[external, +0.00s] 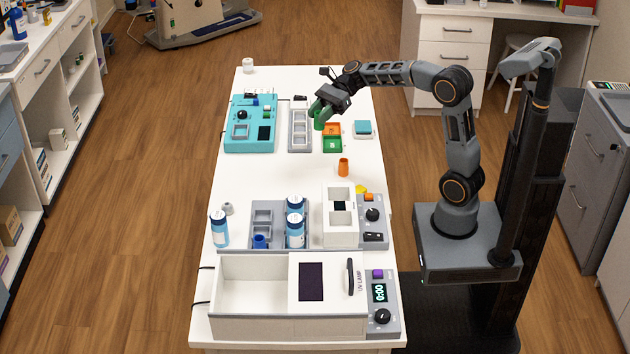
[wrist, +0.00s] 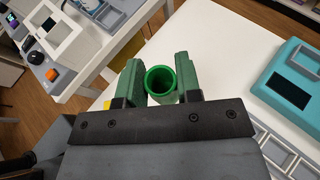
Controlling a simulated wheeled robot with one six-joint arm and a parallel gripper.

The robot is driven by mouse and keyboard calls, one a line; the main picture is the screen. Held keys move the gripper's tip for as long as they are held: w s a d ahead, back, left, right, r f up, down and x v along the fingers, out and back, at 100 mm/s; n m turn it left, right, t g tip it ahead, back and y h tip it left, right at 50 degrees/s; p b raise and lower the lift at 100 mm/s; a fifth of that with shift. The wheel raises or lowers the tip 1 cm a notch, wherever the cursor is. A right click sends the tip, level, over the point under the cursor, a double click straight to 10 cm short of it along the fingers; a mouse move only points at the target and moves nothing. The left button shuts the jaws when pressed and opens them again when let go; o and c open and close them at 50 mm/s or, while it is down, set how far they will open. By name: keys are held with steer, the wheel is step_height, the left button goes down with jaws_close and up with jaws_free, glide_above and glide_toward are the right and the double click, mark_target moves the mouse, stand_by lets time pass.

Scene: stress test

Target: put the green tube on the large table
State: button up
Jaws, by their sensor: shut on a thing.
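My gripper (external: 317,112) is over the far part of the long white table (external: 290,180), reaching in from the right. In the wrist view my gripper (wrist: 159,72) is shut on the green tube (wrist: 160,83), with one finger on each side and its round open end showing. In the external view the green tube (external: 320,121) is small and partly hidden by the fingers. It appears above the table, between a grey rack and the small orange and green trays. Its exact height cannot be told.
A teal device (external: 252,140) and the grey rack (external: 299,142) stand left of my gripper. Right are the orange tray (external: 331,124), green tray (external: 332,150) and teal-topped block (external: 362,128). An orange tube (external: 343,167) stands nearer. The table's middle left is clear.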

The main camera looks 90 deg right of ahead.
step_height(320, 180, down, 4)
steer(key=s+a, duration=0.1)
steer(key=s, duration=0.2)
steer(key=shift+w+d+f+b, duration=0.25)
steer(key=shift+w+d+f, duration=0.3)
steer(key=shift+w+f, duration=1.45)
steer(key=shift+w+d+f+b, duration=0.2)
steer(key=shift+w+d+f, duration=0.3)
steer(key=shift+w+f, duration=1.5)
steer(key=shift+w+d+f+b, duration=0.25)
steer(key=shift+w+d+f, duration=0.3)
steer(key=shift+w+f, duration=2.05)
steer(key=shift+f, duration=0.1)
steer(key=shift+f, duration=0.1)
steer(key=o, duration=0.9)
